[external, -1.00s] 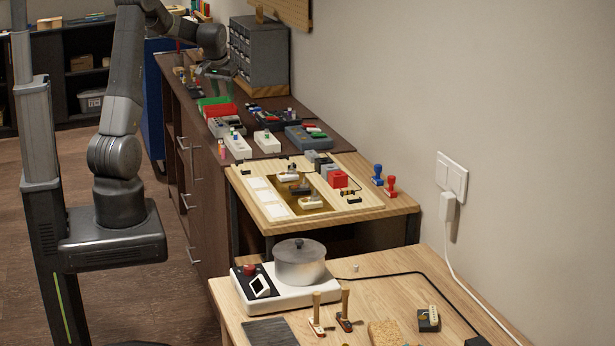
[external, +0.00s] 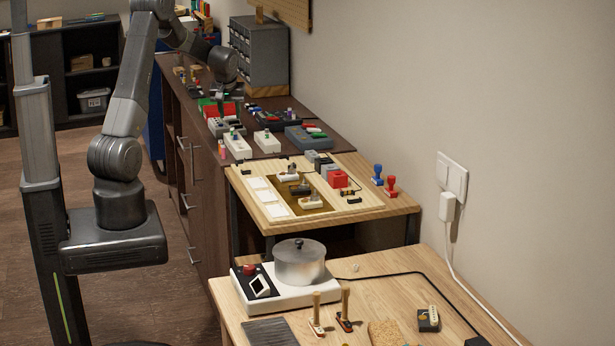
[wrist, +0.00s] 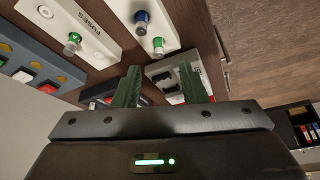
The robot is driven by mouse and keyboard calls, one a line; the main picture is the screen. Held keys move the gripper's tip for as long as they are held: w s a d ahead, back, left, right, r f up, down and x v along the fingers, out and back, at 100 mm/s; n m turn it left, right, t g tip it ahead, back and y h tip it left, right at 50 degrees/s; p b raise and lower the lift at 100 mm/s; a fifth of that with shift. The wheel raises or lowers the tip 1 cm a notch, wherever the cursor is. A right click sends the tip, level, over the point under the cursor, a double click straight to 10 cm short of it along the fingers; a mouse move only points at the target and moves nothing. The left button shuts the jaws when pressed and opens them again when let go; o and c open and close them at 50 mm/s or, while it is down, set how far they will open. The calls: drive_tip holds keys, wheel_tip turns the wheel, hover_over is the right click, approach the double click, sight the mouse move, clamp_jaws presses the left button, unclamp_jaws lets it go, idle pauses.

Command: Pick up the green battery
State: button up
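A small upright cylinder with a green body and pale top, which looks like the green battery (wrist: 158,46), stands in a white holder block (wrist: 118,12) beside a blue one (wrist: 141,20). In the external view the holder block (external: 238,148) stands near the cabinet's front edge; the small coloured pieces on it are hard to tell apart. My gripper (wrist: 160,88) is open, with nothing between its two fingers. The green cylinder shows beyond the fingertips, apart from them. In the external view my gripper (external: 231,92) is low over the cabinet top, behind the holder.
A white block marked FUSES (wrist: 92,38) and a blue-grey switch panel (wrist: 30,62) stand beside the holder. A grey-white box (wrist: 166,70) lies near the fingers. A grey drawer unit (external: 260,55) stands against the wall. Open floor lies beyond the cabinet's handles.

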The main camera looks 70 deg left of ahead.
sight(232, 134)
drive_tip(key=shift+p+x, duration=0.7)
drive_tip(key=shift+x, duration=2.05)
drive_tip(key=shift+w+a, duration=0.1)
drive_tip(key=shift+w, duration=0.05)
clamp_jaws()
